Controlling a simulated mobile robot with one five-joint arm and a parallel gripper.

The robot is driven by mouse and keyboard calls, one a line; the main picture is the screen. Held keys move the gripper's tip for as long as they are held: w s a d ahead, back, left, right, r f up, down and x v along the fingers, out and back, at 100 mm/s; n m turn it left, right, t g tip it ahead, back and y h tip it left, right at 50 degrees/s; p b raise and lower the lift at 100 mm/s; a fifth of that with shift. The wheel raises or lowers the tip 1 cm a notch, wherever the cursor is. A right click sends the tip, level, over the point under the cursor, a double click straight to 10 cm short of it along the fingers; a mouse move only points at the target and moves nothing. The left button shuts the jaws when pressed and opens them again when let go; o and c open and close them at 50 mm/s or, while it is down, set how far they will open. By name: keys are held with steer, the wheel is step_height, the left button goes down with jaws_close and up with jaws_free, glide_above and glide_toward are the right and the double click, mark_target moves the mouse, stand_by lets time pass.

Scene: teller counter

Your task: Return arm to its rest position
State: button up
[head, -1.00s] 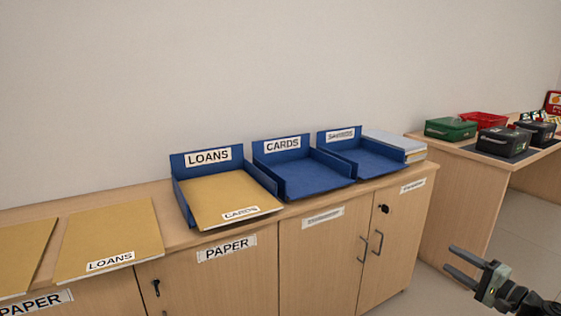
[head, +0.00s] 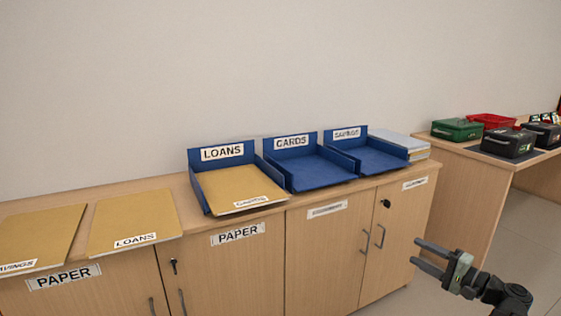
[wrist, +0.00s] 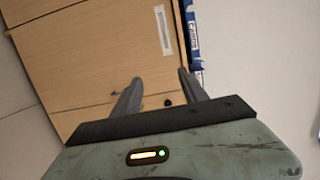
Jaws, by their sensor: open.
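My gripper (head: 424,256) is at the lower right in the head view, in front of the cabinets and away from the trays. It is open and empty. In the wrist view its two fingers (wrist: 160,88) are spread apart, with the cabinet front beyond them. My arm shows only in part, running off the lower right of the head view.
A cabinet row (head: 327,245) bears three blue trays. The LOANS tray (head: 222,154) holds a CARDS folder (head: 240,186); the CARDS tray (head: 310,172) and SAVINGS tray (head: 372,160) look empty. Two folders lie at left. A desk (head: 470,158) with boxes stands at right.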

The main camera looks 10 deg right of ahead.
steer(key=w+a+f+n+g+y+p, duration=0.1)
steer(key=w+a+f+n+g, duration=0.15)
steer(key=a, duration=0.85)
steer(key=w+a+f+n+g+y+p, duration=0.15)
steer(key=w+a+g, duration=0.25)
steer(key=a, duration=0.8)
steer(key=w+a+f+n+g+y+p, duration=0.1)
steer(key=w+a+n+g+y, duration=0.2)
steer(key=a, duration=0.8)
steer(key=s+a+f+n+g+h+p, duration=0.2)
steer(key=s+a+f+n+g+h, duration=0.35)
steer(key=a+f+h, duration=0.6)
steer(key=s+d+r+g+h+p, duration=0.1)
steer(key=s+d+r+h+p, duration=0.15)
steer(key=d, duration=0.55)
step_height(320, 180, up, 34)
steer(key=p, duration=3.5)
steer(key=shift+a+y+p, duration=0.35)
